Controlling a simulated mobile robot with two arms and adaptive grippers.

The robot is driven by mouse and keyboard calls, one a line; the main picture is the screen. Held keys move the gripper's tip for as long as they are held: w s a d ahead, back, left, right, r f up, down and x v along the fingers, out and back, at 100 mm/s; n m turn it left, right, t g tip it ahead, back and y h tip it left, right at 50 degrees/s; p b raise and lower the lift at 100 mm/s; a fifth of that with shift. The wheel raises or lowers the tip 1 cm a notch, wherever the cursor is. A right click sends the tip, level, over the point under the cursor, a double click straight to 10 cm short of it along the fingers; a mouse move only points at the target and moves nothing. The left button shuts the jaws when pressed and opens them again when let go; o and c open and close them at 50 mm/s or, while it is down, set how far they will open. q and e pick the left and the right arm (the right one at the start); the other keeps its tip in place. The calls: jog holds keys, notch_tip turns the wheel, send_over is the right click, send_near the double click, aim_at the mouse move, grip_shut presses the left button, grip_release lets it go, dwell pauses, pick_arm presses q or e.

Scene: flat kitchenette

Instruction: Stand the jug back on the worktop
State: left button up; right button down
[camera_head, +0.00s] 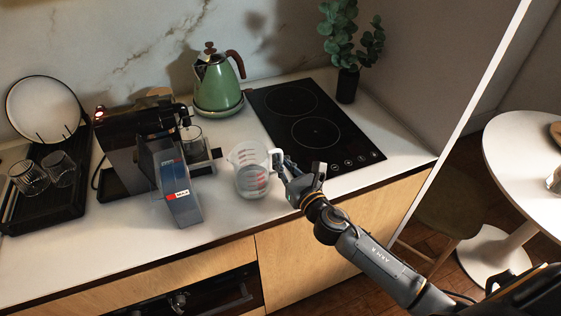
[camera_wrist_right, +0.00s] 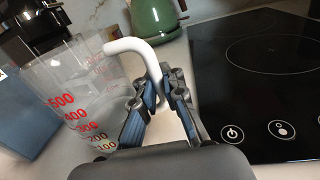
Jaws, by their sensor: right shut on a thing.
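The jug (camera_head: 249,178) is a clear measuring jug with red markings and a white handle. It appears upright over the front part of the white worktop (camera_head: 225,222). I cannot tell whether its base touches the surface. My right gripper (camera_head: 292,176) is shut on the jug's handle, to the right of its body. In the right wrist view the jug (camera_wrist_right: 78,95) is at the left, and the handle (camera_wrist_right: 135,47) runs down between the fingers of my gripper (camera_wrist_right: 162,92). The lower part of the handle is partly hidden. My left gripper is not in view.
A black tray (camera_head: 62,212) holds glasses. The front worktop is clear.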

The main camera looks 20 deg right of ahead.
jog(key=c, duration=1.4)
grip_release()
jog(key=shift+s, duration=0.15)
jog(key=s, duration=0.3)
jog(key=s+d+b, duration=0.1)
jog(key=s, duration=0.3)
jog(key=s+b, duration=0.1)
jog(key=s, duration=0.2)
jog(key=shift+s+d, duration=0.25)
jog(key=shift+d, duration=0.1)
jog(key=shift+s+d+r+b, duration=0.1)
jog(key=shift+s+b, duration=0.25)
jog(key=shift+s, duration=0.2)
